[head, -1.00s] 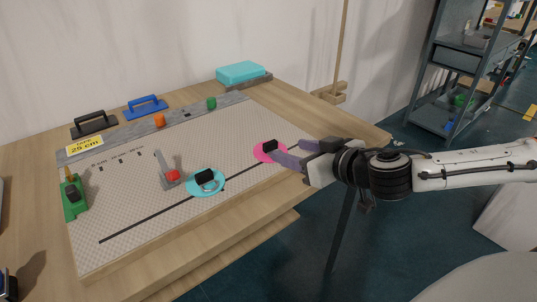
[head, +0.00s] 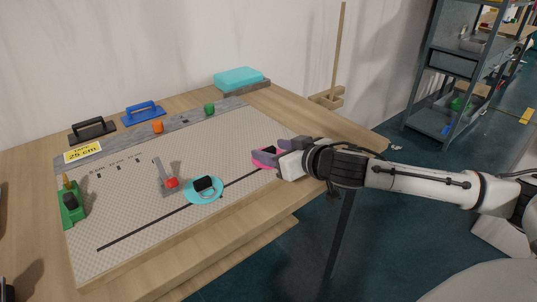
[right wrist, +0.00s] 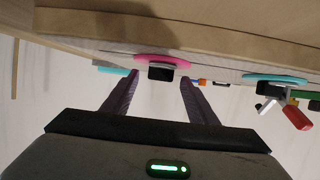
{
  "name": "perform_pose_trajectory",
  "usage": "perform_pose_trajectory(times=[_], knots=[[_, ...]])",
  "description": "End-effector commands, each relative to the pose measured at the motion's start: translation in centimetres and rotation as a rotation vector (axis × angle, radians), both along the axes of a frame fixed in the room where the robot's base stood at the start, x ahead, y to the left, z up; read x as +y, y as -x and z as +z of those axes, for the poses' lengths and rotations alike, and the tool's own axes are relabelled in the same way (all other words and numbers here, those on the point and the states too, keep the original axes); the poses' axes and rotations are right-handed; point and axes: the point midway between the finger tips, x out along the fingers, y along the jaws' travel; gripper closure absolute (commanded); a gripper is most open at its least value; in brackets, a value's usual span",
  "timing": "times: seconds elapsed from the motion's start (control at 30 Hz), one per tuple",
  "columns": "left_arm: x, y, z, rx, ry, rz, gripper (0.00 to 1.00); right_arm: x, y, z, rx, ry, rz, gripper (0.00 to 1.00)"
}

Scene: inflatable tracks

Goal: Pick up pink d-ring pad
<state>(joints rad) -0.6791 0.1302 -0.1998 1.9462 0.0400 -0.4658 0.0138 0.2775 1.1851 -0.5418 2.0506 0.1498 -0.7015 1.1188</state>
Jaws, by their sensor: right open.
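The pink d-ring pad (head: 262,163) lies at the right end of the black line on the mat, mostly hidden by my right gripper (head: 268,152) in the head view. In the right wrist view the pink pad (right wrist: 165,60) shows with its black block (right wrist: 161,73) between the two purple fingers. My right gripper (right wrist: 158,80) is open; the fingers are to either side of the block, and I cannot tell whether they touch it. My left gripper cannot be made out.
A cyan pad (head: 204,193) with a black block lies left of the pink one. Near it is a grey lever with a red knob (head: 171,183). A green tool (head: 71,205) stands at the mat's left. A cyan box (head: 239,77) sits at the back. The mat's right rear is clear.

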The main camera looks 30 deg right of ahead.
Motion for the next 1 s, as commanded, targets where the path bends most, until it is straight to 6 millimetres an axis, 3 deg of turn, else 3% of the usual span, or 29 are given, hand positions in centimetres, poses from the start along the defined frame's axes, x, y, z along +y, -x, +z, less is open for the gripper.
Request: perform_pose_trajectory(times=[0.27,0.57,0.83,1.0], knots=[[0.0,0.3,-0.1,0.005,0.0,0.001,0.69,0.1,-0.3,-0.2,0.0,0.0,0.001,0.47],[0.0,0.5,-0.2,0.009,0.0,0.0,0.69,0.0,-0.3,-0.2,0.0,0.0,0.001,0.92],[0.0,0.5,-0.2,0.011,0.0,-0.001,0.69,0.0,-0.3,0.3,-0.002,0.0,0.0,0.92],[-0.1,0.5,0.4,0.01,0.002,0.0,0.69,0.0,-0.3,3.1,-0.006,0.002,0.001,0.92]])
